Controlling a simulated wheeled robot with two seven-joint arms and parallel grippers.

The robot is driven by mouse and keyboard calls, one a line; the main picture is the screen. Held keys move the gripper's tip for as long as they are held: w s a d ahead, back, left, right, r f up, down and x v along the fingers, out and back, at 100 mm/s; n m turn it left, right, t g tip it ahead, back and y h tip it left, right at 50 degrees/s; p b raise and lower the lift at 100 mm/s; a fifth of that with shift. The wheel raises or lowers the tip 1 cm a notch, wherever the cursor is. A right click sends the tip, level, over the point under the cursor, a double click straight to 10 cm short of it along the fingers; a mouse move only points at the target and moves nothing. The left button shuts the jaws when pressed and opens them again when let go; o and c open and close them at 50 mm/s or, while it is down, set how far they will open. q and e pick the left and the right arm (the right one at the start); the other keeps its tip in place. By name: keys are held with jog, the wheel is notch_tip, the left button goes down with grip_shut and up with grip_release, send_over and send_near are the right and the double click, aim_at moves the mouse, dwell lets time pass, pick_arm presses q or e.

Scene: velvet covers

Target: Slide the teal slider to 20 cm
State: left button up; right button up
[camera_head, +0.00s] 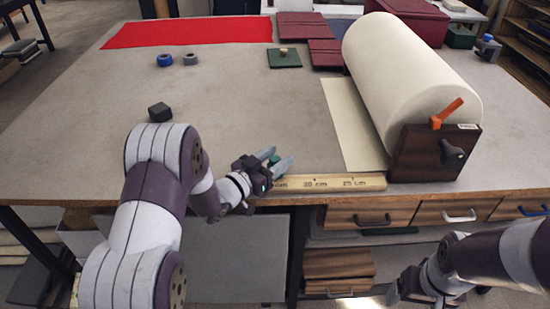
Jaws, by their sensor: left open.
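The teal slider (275,160) shows as a small teal patch between the fingers of my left gripper (280,162), left of the 20 cm mark. The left gripper is open around it; whether the fingers touch it I cannot tell. My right gripper (408,290) hangs low at the bottom right, off the table; its fingers are not clear.
A big cream roll (410,75) on a dark wooden stand (425,155) bounds the rail's right end. A small black block (160,112), a green board (284,58) and two rings (190,59) lie on the grey table. Drawers (370,216) sit below the edge.

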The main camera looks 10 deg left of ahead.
pick_arm(q)
grip_shut()
jog(key=w+d+b, duration=0.1)
jog(key=d, duration=0.5)
jog(key=w+d+b, duration=0.2)
jog(key=d, duration=0.4)
jog(key=w+d+b, duration=0.2)
jog(key=d, duration=0.5)
jog(key=shift+w+f, duration=0.1)
jog(key=shift+w, duration=0.1)
jog(key=shift+d, duration=0.2)
